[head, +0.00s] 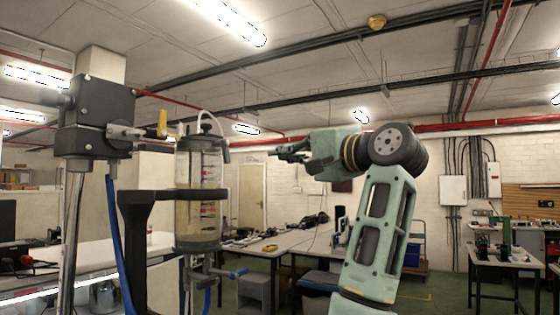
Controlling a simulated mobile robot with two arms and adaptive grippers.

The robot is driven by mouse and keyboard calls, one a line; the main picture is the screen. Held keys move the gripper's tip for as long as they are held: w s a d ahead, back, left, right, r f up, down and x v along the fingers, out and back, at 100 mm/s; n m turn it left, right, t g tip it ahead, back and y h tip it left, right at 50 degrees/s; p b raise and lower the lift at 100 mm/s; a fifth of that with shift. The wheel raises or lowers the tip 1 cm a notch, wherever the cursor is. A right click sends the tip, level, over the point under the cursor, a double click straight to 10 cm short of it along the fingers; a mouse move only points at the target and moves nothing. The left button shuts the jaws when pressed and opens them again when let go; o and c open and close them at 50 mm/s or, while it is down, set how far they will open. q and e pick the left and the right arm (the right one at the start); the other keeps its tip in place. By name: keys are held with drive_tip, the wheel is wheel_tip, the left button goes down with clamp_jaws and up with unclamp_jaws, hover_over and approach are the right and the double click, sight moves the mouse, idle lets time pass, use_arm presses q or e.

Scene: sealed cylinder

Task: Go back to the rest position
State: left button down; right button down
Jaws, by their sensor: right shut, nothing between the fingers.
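My right gripper (291,152) is at the end of my pale green right arm, in the middle of the head view. It points left, is shut and holds nothing. To its left stands a clear cylinder (201,195) with printed marks and a murky liquid low inside, held upright in a black bracket (140,200). A visible gap lies between my gripper and the cylinder. A blue-handled valve (235,273) is below the cylinder. My left gripper is not in view.
Work tables (265,246) with tools stand behind. Another table (500,262) is at the right. A blue hose (122,250) and a metal post (71,240) stand at the left. The air above my right arm is clear.

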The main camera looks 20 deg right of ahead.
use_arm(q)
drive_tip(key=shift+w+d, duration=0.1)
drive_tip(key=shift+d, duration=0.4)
use_arm(e)
drive_tip(key=shift+a+r, duration=0.1)
drive_tip(key=shift+a, duration=0.2)
